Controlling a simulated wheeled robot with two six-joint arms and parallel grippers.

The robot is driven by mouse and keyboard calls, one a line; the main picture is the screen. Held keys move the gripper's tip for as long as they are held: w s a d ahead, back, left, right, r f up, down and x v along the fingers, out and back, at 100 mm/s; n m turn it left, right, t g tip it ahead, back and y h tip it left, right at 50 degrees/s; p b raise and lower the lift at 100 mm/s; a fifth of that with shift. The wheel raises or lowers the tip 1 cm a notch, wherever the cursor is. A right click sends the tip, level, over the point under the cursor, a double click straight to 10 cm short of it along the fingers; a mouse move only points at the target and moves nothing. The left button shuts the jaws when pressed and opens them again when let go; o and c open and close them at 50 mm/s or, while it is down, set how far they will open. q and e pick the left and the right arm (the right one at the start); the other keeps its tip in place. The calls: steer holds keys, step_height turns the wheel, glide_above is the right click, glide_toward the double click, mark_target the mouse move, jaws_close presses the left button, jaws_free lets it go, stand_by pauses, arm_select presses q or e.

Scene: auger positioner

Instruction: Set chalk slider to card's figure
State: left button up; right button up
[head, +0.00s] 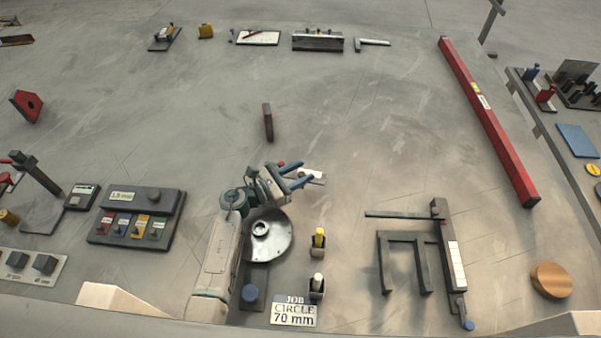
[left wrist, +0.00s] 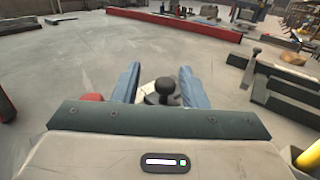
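The card (head: 293,311) at the bottom of the head view reads "JOB CIRCLE 70 mm". My left gripper (head: 298,178) is over the floor near the middle, its blue fingers apart. A white plate (head: 314,176) lies just beyond the fingers, partly covered. In the left wrist view a dark round knob (left wrist: 166,90) stands between the open fingers, with a gap on each side; it seems to sit on that plate. Whether this is the chalk slider I cannot tell. A yellow chalk (head: 319,237) and a white chalk (head: 317,280) stand in dark holders. My right gripper is not in view.
A round steel disc (head: 275,240) lies beside my left arm. A dark frame with a white scale (head: 456,264) stands to the right. A long red beam (head: 485,120) lies at the upper right. A small upright block (head: 267,121) stands beyond the gripper.

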arm_select(q)
steer(key=v, duration=0.7)
steer(key=shift+b, duration=0.3)
steer(key=shift+s+a, duration=0.15)
steer(key=shift+a, duration=0.05)
steer(key=shift+s, duration=0.1)
